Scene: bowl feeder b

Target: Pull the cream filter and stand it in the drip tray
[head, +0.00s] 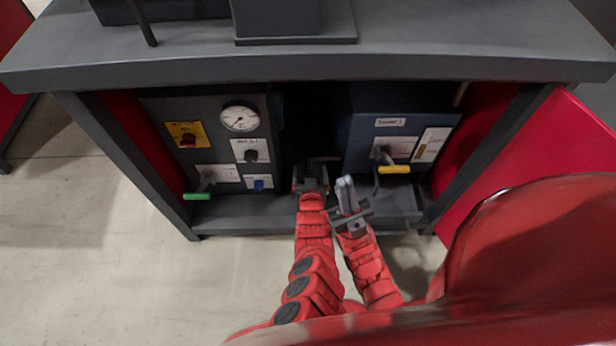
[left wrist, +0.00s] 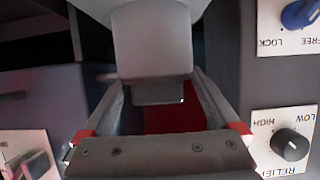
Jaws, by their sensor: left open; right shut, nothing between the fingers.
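A pale, rounded block, which looks like the cream filter (left wrist: 152,40), fills the upper middle of the left wrist view. In the head view I cannot make it out in the dark gap. My left gripper (head: 312,180) reaches into that gap; in the left wrist view its open fingers (left wrist: 160,92) lie on either side of the pale block's lower end. I cannot tell whether they touch it. My right gripper (head: 346,188) is shut and empty, just right of the left one, in front of the cabinet. I cannot clearly identify the drip tray.
A grey control panel (head: 160,135) with a gauge (head: 239,117) and green-handled lever (head: 197,196) flanks the gap on the left. A blue box (head: 361,112) with a yellow-handled lever (head: 394,169) flanks it on the right. The grey worktop (head: 180,56) overhangs above.

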